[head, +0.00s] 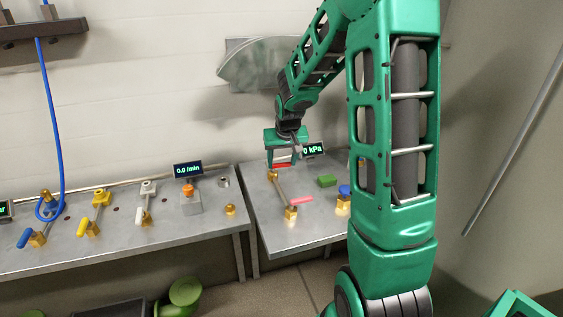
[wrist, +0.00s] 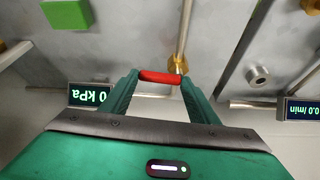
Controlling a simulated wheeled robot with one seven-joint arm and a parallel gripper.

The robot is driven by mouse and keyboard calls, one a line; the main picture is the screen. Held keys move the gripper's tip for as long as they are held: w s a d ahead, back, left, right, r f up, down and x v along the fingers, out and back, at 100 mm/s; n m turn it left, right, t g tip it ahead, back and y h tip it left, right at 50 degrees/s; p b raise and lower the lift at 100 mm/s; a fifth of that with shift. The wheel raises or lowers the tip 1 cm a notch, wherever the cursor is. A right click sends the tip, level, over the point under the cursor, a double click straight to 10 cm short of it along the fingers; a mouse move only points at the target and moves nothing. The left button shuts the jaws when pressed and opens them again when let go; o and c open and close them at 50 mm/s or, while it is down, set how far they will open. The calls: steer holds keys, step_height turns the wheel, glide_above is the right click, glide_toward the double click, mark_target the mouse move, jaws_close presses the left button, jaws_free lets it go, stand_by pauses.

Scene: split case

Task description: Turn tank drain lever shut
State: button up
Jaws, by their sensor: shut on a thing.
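A red lever handle (head: 282,165) shows at the back of the right bench, beside a brass fitting (head: 272,175). In the wrist view the red handle (wrist: 160,77) lies crosswise between the fingertips, with the brass fitting (wrist: 178,66) and a metal pipe just beyond it. My gripper (head: 280,161) points down and is shut on the red handle; its fingers also show in the wrist view (wrist: 158,82). A pink lever (head: 302,200) sits on a brass valve (head: 290,213) nearer the front. No readable label shows which lever is the tank drain.
A "0 kPa" display (head: 313,149) stands behind my gripper. A green block (head: 327,181) and a blue-topped brass fitting (head: 344,190) lie to the right, partly near my arm. The left bench holds blue (head: 24,238), yellow (head: 82,228) and white (head: 139,217) levers and a flow display (head: 188,169).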

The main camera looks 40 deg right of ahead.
steer(key=shift+w+d+n+y, duration=0.1)
steer(key=shift+w+n+y, duration=0.15)
steer(key=shift+n, duration=0.55)
steer(key=o, duration=1)
steer(key=shift+o, duration=0.2)
steer(key=v, duration=1)
steer(key=shift+s+r, duration=0.3)
steer(key=s+a+m+g, duration=0.1)
steer(key=s+a+g, duration=0.1)
steer(key=s, duration=1.4)
steer(key=s+a+m+g+y, duration=0.1)
steer(key=s+a+m+g, duration=0.1)
steer(key=s, duration=1.4)
steer(key=shift+a+f, duration=0.25)
steer(key=shift+f, duration=0.15)
